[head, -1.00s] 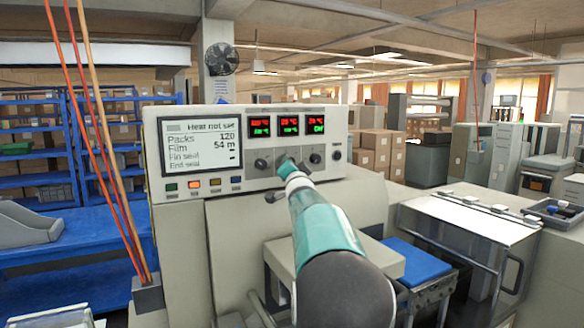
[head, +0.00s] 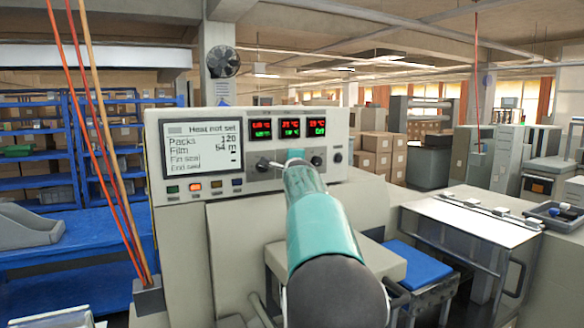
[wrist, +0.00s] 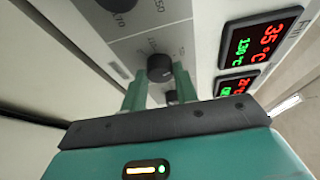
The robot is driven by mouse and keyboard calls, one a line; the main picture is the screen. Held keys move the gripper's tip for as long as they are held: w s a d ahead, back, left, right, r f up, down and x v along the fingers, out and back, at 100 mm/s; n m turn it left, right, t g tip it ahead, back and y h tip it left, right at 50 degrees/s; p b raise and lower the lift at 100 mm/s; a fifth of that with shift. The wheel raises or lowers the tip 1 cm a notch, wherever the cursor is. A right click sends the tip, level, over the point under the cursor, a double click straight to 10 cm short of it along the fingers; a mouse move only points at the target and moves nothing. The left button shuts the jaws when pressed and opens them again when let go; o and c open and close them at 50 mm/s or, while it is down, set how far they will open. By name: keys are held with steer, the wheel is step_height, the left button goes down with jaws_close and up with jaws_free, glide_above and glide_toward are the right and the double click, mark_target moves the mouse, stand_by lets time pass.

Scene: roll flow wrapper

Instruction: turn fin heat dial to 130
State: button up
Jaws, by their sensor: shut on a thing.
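My gripper (wrist: 160,78) has its two teal fingers on either side of a small black dial (wrist: 160,68) on the grey panel and is shut on it. The dial's printed name is too blurred to read. Beside it, the display marked FIN (wrist: 260,45) shows red 35 °C over green 130 °C. In the head view my forearm and wrist cover the held dial. The machine's screen (head: 202,142) reads heat not set, with a dash by fin seal.
Another dial (head: 262,163) is left of my wrist on the panel. Below the screen is a row of coloured buttons (head: 195,187).

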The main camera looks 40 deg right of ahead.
steer(key=shift+m+y, duration=0.3)
steer(key=shift+m, duration=0.1)
steer(key=o, duration=1)
steer(key=shift+c, duration=0.2)
steer(key=shift+s, duration=0.1)
steer(key=v, duration=1.3)
steer(key=shift+s+a, duration=0.2)
steer(key=shift+a, duration=0.05)
